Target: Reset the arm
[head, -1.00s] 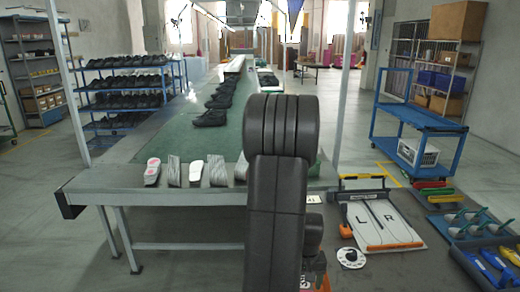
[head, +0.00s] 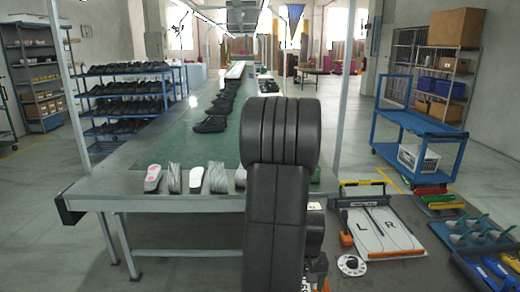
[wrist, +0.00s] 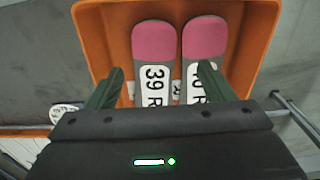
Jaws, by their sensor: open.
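My gripper (wrist: 157,92) shows in the wrist view with its two green fingers spread apart, open. Beyond the fingers is an orange bin (wrist: 262,35) holding two grey insoles with pink ends. The left insole (wrist: 152,45) has a label reading "39 R". The right insole (wrist: 204,42) has a label partly covered by a finger. I see no insole held between the fingers. In the head view my black arm stands upright in the centre and hides part of the table; my gripper is not visible there.
A green-topped conveyor table (head: 150,160) carries a row of black shoes (head: 215,118) and several insoles at its near edge.

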